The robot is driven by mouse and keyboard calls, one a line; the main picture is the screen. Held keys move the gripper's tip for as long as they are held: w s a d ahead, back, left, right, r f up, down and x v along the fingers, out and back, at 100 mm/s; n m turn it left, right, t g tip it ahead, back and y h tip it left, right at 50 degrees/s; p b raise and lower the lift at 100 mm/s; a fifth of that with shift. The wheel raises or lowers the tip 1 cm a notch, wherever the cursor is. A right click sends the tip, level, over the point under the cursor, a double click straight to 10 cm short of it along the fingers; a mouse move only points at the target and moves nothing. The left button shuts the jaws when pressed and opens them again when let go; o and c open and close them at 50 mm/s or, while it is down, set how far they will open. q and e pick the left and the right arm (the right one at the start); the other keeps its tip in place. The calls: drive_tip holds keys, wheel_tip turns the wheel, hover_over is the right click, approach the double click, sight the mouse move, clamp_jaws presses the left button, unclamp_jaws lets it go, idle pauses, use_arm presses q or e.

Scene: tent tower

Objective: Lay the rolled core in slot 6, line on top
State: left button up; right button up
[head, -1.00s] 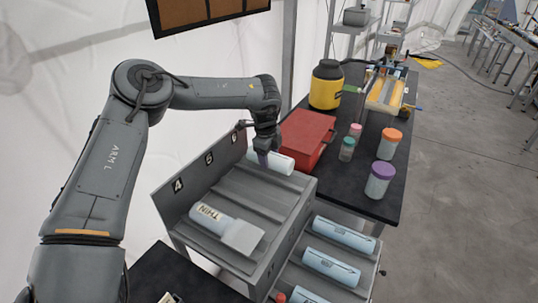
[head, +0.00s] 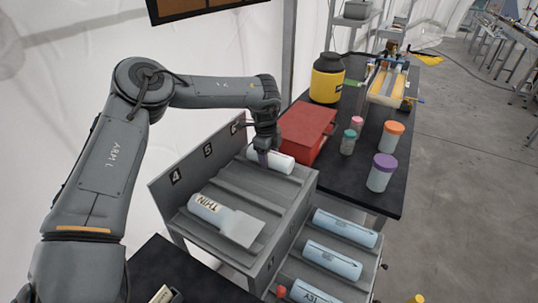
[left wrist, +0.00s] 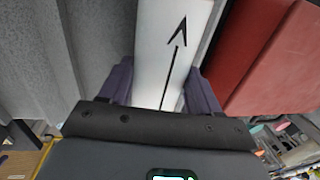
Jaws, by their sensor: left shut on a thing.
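The rolled core is a white cylinder (head: 284,163) at the slot 6 end of the grey slotted rack (head: 262,196). In the left wrist view the core (left wrist: 172,40) shows a black arrow line on the side facing the camera. My left gripper (head: 263,157) is shut on the core, with a dark purple finger on each side. The core lies lengthwise along slot 6, low at the rack; whether it touches the slot floor I cannot tell. The label 6 (head: 236,127) is on the back plate. My right gripper is not in view.
A roll marked THIN (head: 207,206) lies in slot 4 with a loose sheet end. The middle slot is bare. A red box (head: 306,133) stands close beside slot 6. Several pale rolls (head: 345,228) lie on a lower shelf. Jars (head: 381,173) stand on the black table.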

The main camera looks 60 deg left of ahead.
use_arm(q)
drive_tip(key=shift+f+b, duration=0.3)
idle(0.5)
drive_tip(key=o, duration=1.5)
drive_tip(key=shift+c, duration=0.2)
wheel_tip(320, 180, up, 11)
drive_tip(key=s+p, duration=0.1)
drive_tip(key=shift+s+d+f, duration=0.15)
drive_tip(key=shift+s+d, duration=0.1)
drive_tip(key=shift+d, duration=0.15)
